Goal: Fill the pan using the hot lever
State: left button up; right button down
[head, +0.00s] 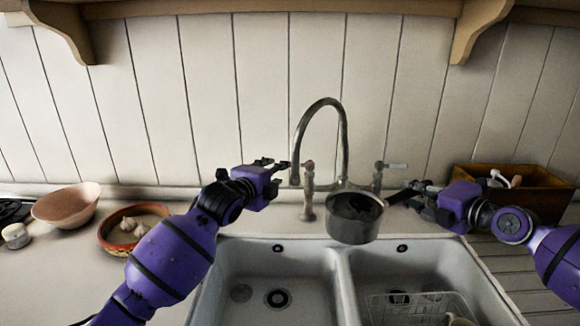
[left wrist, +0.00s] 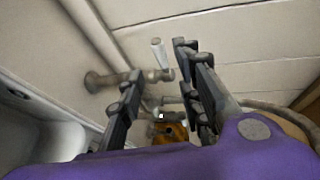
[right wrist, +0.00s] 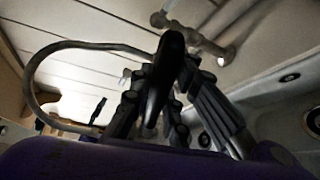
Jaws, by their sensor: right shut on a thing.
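The small metal pan (head: 352,230) is held over the sink divider, below the end of the curved tap spout (head: 322,103). My right gripper (head: 408,192) is shut on the pan's dark handle (right wrist: 164,75). No water stream shows. The left tap lever (head: 308,164) has a reddish mark on its metal post. The right lever (head: 395,166) has a white handle and points right. My left gripper (head: 284,164) is open and empty, just left of the left lever. In the left wrist view, a white lever handle (left wrist: 158,52) shows beyond and between the open fingers (left wrist: 155,82).
A double white sink (head: 270,262) lies below, with a wire rack (head: 410,305) in its right basin. A pink bowl (head: 66,205) and a patterned bowl with garlic (head: 107,240) stand left. A wooden box (head: 535,195) stands right. The panelled wall is close behind the tap.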

pick_arm(q)
jog(key=x, duration=1)
jog(key=shift+w+d, duration=0.2)
jog(key=shift+w, duration=0.15)
grip_shut()
jog(key=shift+f, duration=0.1)
